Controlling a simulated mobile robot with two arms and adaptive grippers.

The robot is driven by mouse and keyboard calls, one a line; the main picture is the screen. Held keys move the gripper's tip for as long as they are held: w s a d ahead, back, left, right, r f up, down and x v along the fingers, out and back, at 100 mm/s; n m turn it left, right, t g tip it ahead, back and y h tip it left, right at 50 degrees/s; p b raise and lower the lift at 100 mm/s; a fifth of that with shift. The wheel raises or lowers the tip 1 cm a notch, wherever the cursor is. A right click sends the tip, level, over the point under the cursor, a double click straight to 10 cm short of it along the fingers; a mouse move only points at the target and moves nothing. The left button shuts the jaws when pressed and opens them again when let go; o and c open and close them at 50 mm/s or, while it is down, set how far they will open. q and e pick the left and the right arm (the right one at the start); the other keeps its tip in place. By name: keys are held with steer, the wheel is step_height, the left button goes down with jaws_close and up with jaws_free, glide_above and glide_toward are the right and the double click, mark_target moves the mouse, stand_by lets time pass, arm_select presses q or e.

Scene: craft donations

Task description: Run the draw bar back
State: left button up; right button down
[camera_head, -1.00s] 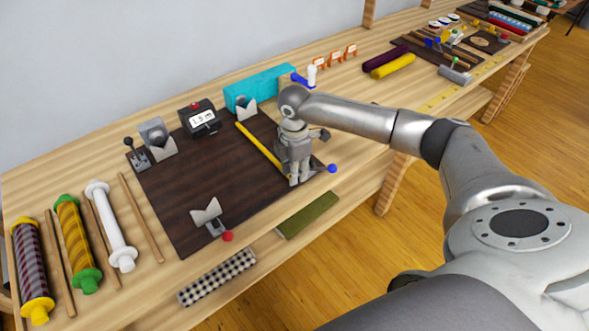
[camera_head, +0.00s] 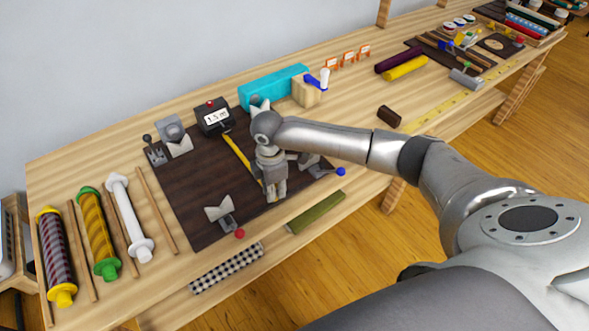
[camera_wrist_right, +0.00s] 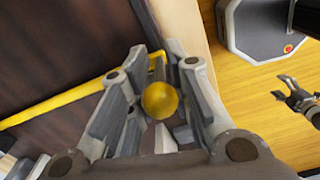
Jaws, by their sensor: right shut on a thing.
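The yellow draw bar (camera_head: 239,154) lies across the dark board (camera_head: 194,202), running from near the counter toward the front edge. Its round yellow knob (camera_wrist_right: 160,100) sits between the fingers of my right gripper (camera_wrist_right: 158,108) in the wrist view. In the head view my right gripper (camera_head: 275,196) points down at the board's front edge, shut on this knob and hiding the bar's near end.
A blue-knobbed lever (camera_head: 340,171) is right of my gripper, and a red-knobbed clamp (camera_head: 225,214) to its left. Fabric rolls (camera_head: 98,234) lie at the left. A teal block (camera_head: 273,88) stands behind.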

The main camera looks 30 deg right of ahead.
steer(key=a+p, duration=0.1)
steer(key=a, duration=0.3)
steer(key=a+p, duration=0.1)
steer(key=a, duration=0.4)
steer(key=shift+s+a+r, duration=0.1)
steer(key=shift+s+r, duration=0.1)
steer(key=c, duration=1.6)
jaws_free()
steer(key=shift+a, duration=0.1)
steer(key=shift+o, duration=0.2)
steer(key=shift+s+a, duration=0.1)
steer(key=shift+r, duration=0.15)
step_height(320, 180, up, 12)
